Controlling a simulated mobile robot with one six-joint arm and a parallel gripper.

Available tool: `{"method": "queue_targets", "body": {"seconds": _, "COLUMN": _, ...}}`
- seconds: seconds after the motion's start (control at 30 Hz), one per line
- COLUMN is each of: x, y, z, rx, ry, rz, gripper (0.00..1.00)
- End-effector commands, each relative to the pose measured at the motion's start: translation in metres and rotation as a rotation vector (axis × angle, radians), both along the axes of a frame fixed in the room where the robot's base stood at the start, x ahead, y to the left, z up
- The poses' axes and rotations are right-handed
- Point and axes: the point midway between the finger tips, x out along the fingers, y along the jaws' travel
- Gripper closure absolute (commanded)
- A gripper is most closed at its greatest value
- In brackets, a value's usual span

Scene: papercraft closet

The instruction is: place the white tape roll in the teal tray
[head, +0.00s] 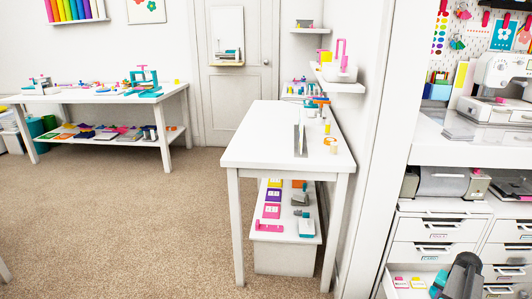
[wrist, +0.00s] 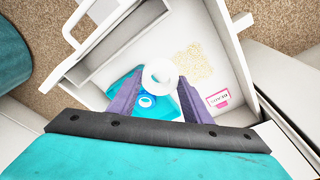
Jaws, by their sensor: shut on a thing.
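My gripper (wrist: 160,84) shows in the wrist view with its two purple fingers shut on the white tape roll (wrist: 160,73). The roll is a white ring, its hole facing the camera. The teal tray (wrist: 125,84) lies below and behind the fingers, inside an open white drawer (wrist: 232,62). A blue-and-white round item (wrist: 146,101) shows between the fingers, seemingly in the tray. The roll overlaps the tray in this view; its height above it is hard to tell. The fingers hide part of the tray. In the head view my fingers are hidden behind my dark arm.
A pink-and-white label card (wrist: 218,99) and a beige patterned sheet (wrist: 192,65) lie in the drawer right of the tray. The open drawer (head: 391,289) also shows at the head view's lower right, below a cluttered counter.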

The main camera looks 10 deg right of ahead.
Motion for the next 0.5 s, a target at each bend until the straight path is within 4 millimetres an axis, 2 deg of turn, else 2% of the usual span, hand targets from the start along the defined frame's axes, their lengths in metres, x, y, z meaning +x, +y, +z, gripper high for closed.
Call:
{"method": "queue_targets", "body": {"seconds": 0.27, "x": 0.050, "y": 0.027, "z": 0.023, "rx": -0.002, "ry": -0.001, "rz": 0.088, "gripper": 0.76}}
{"method": "queue_targets", "body": {"seconds": 0.5, "x": 0.107, "y": 0.067, "z": 0.052, "rx": -0.002, "ry": -0.001, "rz": 0.193, "gripper": 0.76}}
